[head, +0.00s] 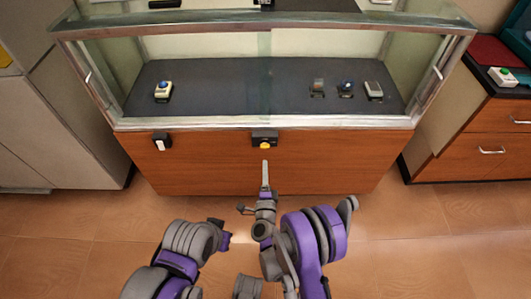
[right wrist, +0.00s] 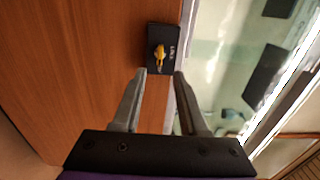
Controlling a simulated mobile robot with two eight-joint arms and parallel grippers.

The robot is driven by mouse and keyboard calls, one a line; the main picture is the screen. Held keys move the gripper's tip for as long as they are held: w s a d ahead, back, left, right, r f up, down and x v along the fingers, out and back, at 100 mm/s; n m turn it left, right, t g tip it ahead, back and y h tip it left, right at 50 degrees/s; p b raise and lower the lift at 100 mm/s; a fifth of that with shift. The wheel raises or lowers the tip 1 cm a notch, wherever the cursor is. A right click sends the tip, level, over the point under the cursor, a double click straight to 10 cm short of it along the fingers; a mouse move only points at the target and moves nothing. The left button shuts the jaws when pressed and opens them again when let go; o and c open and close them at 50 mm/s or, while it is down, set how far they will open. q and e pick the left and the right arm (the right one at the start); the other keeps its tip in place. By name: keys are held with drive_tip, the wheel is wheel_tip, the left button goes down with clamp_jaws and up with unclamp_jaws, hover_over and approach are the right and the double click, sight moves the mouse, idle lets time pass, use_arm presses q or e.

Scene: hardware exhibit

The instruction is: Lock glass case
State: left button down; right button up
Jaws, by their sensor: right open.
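The glass case (head: 121,123) has a metal frame, a sliding glass front and a wooden base. A black lock (head: 257,135) with a yellow knob (head: 265,146) sits at the middle of the base's upper edge. In the right wrist view the lock (right wrist: 152,33) and its yellow knob (right wrist: 159,52) show just beyond the fingertips. My right gripper (head: 265,165) is below the lock in the head view. Its fingers (right wrist: 161,73) are open and empty, apart from the knob, which is roughly centred between them. My left arm shows at lower left, but its gripper fingers do not.
A white switch on a black plate (head: 161,142) is on the base, left of the lock. Small devices, such as one at left (head: 163,91), stand inside. Grey cabinets (head: 60,110) flank the left; a wooden drawer cabinet (head: 480,130) stands right. The floor in front is clear.

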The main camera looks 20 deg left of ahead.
sight(265, 148)
drive_tip(key=x, duration=0.9)
clamp_jaws()
